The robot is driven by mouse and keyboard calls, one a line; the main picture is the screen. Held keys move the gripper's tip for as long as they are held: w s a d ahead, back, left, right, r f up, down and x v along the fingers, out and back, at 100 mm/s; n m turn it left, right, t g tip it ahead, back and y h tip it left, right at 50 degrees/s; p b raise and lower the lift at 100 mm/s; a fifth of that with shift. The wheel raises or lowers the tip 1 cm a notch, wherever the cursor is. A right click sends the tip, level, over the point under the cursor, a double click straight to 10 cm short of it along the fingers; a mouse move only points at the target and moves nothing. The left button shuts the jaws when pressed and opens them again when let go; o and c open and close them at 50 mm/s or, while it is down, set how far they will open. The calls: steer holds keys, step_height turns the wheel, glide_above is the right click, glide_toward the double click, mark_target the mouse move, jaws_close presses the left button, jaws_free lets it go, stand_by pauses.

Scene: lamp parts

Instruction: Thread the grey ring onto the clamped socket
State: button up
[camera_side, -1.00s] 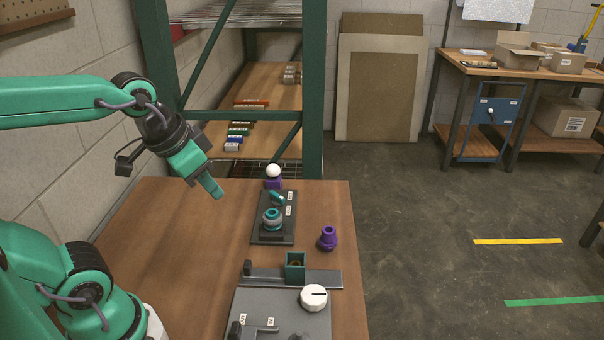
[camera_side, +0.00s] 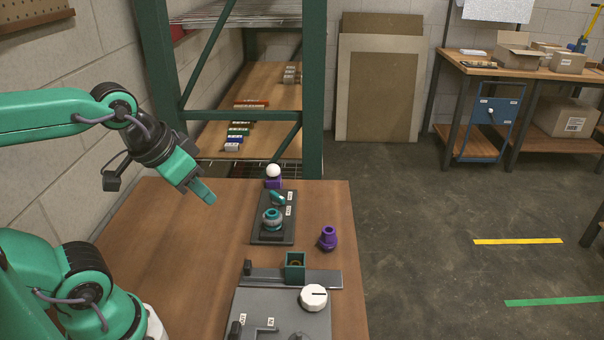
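The grey ring (camera_side: 272,224) appears to sit around the upright teal socket (camera_side: 272,212) on a dark plate (camera_side: 262,196). At this size I cannot tell how far it is threaded or whether it is level. A small teal lever-like part (camera_side: 278,199) lies behind the socket on the same plate. My gripper (camera_side: 207,194) is in the air to the left of the plate, apart from the ring and socket. Its fingers overlap in this view, so their opening is hidden. I see nothing hanging from them.
A purple part (camera_side: 328,238) stands right of the plate. A white ball on a purple block (camera_side: 273,177) is behind it. In front are a green open box (camera_side: 294,266) and a white knob (camera_side: 314,297). The table's left part (camera_side: 180,240) is clear.

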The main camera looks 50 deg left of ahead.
steer(key=o, duration=0.7)
steer(key=shift+w, duration=0.1)
steer(key=shift+o, duration=1.2)
steer(key=shift+w, duration=0.15)
steer(key=n+g, duration=0.5)
steer(key=g, duration=0.1)
glide_toward(271, 211)
steer(key=s+d, duration=0.1)
steer(key=shift+f, duration=0.5)
steer(key=shift+f, duration=3.9)
